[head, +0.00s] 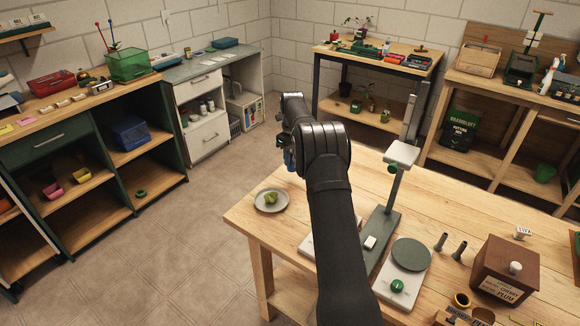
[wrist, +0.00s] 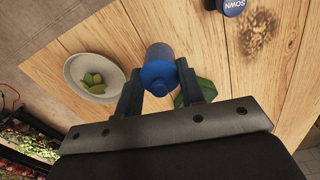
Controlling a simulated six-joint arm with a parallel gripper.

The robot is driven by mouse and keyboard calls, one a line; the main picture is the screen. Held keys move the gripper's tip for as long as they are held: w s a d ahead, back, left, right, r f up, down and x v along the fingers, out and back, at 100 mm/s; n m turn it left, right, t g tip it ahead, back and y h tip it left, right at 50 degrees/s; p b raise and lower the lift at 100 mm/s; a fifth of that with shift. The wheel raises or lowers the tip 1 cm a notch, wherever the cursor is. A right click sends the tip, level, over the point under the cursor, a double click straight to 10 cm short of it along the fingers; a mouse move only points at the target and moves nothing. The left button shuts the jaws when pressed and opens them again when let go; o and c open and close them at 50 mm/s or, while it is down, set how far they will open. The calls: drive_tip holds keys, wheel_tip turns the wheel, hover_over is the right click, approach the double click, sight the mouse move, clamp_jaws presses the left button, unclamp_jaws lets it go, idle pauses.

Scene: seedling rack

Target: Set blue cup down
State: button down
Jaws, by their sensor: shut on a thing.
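The blue cup (wrist: 160,55) is between the two fingers of my gripper (wrist: 160,86) in the wrist view. My gripper is shut on it. In the head view the gripper (head: 284,146) is at the far end of my arm, and only a small bit of blue (head: 289,158) shows beside it, partly hidden by the arm. The cup appears held above the wooden table (head: 252,222); the exact gap beneath it cannot be told.
A pale plate (head: 260,206) with small green pieces sits near the table's left corner; it also shows in the wrist view (wrist: 72,82). A green object (wrist: 203,87) is partly hidden behind one finger. A blue "SOWN" piece (wrist: 234,7) lies beyond. Bare wood (wrist: 205,45) surrounds them.

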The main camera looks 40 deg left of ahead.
drive_tip(key=shift+a+f, duration=0.35)
drive_tip(key=shift+a, duration=0.05)
drive_tip(key=shift+f, duration=1.9)
drive_tip(key=shift+s+f, duration=0.1)
drive_tip(key=c, duration=0.9)
unclamp_jaws()
drive_tip(key=shift+c, duration=0.2)
wheel_tip(320, 180, up, 12)
drive_tip(key=shift+r, duration=0.15)
